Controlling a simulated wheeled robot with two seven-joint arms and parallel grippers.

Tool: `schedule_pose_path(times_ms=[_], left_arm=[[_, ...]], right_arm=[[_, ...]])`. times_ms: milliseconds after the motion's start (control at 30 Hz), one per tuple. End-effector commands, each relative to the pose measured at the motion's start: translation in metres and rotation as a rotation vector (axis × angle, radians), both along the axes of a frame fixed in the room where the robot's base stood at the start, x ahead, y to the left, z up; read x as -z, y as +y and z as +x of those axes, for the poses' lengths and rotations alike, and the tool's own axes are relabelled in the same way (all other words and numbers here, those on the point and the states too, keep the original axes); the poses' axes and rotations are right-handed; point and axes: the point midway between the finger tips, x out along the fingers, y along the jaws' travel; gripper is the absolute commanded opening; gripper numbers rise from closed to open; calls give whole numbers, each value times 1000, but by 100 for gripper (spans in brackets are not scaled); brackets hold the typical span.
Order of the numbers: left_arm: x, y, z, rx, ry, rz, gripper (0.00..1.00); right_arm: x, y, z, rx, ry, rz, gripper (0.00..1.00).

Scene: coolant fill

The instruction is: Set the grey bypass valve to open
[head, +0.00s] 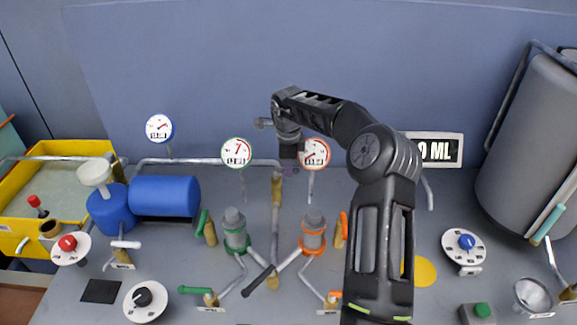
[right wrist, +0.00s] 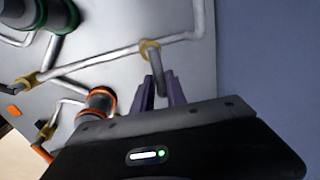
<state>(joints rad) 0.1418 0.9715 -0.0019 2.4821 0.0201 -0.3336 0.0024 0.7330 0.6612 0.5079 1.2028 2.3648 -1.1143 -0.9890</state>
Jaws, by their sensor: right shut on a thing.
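The grey bypass valve shows in the right wrist view as a grey handle (right wrist: 157,78) on a brass collar (right wrist: 150,48) along a grey pipe. In the head view its brass body (head: 277,180) stands at the back middle, where the pipes meet, and my gripper largely hides the handle. My right gripper (head: 289,168) reaches down over it from the right. In the right wrist view its purple fingers (right wrist: 162,94) are shut on the grey handle, one on each side. The fingertips are small and partly hidden in the head view. My left gripper is out of view.
Round gauges (head: 237,153) stand on both sides of my gripper, the red-rimmed one (head: 315,154) very close. Green-ringed (head: 236,240) and orange-ringed (head: 313,243) fittings stand in front. A blue tank (head: 165,196) lies left; a large grey tank (head: 531,150) stands right.

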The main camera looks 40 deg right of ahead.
Motion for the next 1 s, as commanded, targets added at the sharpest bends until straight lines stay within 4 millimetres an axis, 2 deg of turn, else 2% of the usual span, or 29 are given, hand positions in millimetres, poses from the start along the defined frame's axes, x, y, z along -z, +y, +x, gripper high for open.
schedule_pose_path(times_ms=[467, 1000], left_arm=[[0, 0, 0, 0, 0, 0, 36], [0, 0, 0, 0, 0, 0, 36]], right_arm=[[-1, 4, -2, 111, -1, -1, 0], [-1, 20, -8, 561, -2, -1, 0]])
